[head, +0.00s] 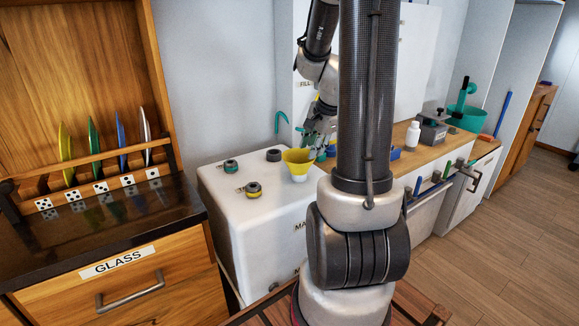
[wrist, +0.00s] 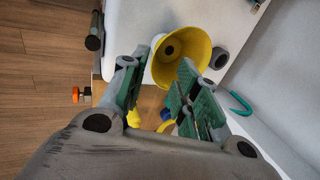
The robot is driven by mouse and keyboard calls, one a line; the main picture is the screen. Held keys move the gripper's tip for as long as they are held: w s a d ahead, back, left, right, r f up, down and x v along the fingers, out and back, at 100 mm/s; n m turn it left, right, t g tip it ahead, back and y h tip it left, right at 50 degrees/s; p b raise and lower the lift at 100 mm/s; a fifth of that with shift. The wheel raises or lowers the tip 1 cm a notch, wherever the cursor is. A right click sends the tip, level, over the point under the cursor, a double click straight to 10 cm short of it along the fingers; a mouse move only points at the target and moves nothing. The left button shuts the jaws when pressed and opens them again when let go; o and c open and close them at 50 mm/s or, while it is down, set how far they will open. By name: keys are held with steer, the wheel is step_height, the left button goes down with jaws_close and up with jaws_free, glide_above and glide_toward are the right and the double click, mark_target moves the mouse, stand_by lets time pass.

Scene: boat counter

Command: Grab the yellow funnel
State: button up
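The yellow funnel (head: 298,158) stands upright, wide mouth up, on a white neck on top of the white tank (head: 250,215) in the head view. In the wrist view the funnel (wrist: 190,40) lies just ahead of the fingertips, with its dark inner hole showing. My gripper (head: 320,135) is just behind and right of the funnel in the head view. In the wrist view my gripper (wrist: 160,75) has its green-padded fingers apart, with nothing held between them. I cannot tell whether a fingertip touches the funnel's rim.
Dark caps and small valves (head: 252,188) sit on the tank top left of the funnel. A teal hook (head: 281,120) is behind it. A plate rack (head: 100,165) stands at left. A white bottle (head: 412,135) stands on the wooden counter at right.

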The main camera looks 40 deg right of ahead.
glide_above(303, 173)
steer(key=s, duration=0.2)
step_height(303, 173, down, 7)
steer(key=shift+w+f, duration=0.1)
steer(key=shift+f, duration=0.05)
jaws_close()
